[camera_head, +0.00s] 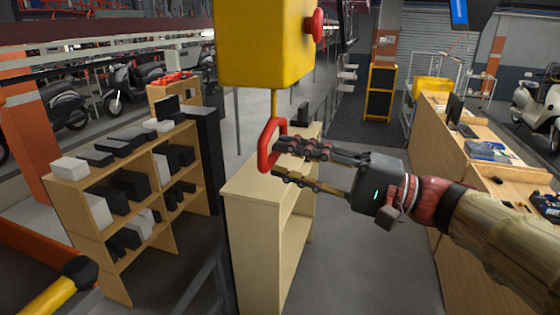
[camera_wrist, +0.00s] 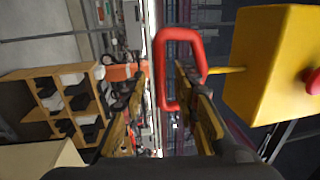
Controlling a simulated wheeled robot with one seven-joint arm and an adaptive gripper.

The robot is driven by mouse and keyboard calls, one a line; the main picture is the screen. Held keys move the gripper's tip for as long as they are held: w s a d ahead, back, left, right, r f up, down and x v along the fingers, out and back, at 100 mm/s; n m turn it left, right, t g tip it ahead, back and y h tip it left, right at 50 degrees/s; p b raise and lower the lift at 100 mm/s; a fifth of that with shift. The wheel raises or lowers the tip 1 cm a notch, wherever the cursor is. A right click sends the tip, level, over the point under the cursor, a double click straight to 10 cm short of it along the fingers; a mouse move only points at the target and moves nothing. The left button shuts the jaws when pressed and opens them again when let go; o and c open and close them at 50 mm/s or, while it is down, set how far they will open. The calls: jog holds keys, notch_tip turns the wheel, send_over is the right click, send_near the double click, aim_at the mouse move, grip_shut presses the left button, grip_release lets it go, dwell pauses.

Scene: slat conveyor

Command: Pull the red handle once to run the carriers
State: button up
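The red handle (camera_head: 264,150) is a loop hanging on a thin yellow rod under a yellow box (camera_head: 262,45). In the wrist view the handle (camera_wrist: 161,85) is upright in the picture, with the yellow box (camera_wrist: 268,65) to its right. My gripper (camera_head: 277,158) is at the handle from the right, its two fingers apart. In the wrist view my gripper (camera_wrist: 161,72) has one finger left of the loop, and the other shows through the loop's opening. The loop's outer bar appears between the fingers. I cannot tell whether either finger touches it.
A red button (camera_head: 315,25) sits on the box's right side. A light wooden cabinet (camera_head: 255,205) stands below the handle. A shelf with black and white boxes (camera_head: 92,212) is at left, and a long wooden counter (camera_head: 450,155) at right. Grey floor lies between.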

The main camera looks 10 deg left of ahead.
jog(key=d+f+b, duration=0.1)
jog(key=d+b, duration=0.1)
jog(key=d, duration=0.4)
jog(key=shift+s+d, duration=0.35)
jog(key=shift+d, duration=0.05)
dwell(7.0)
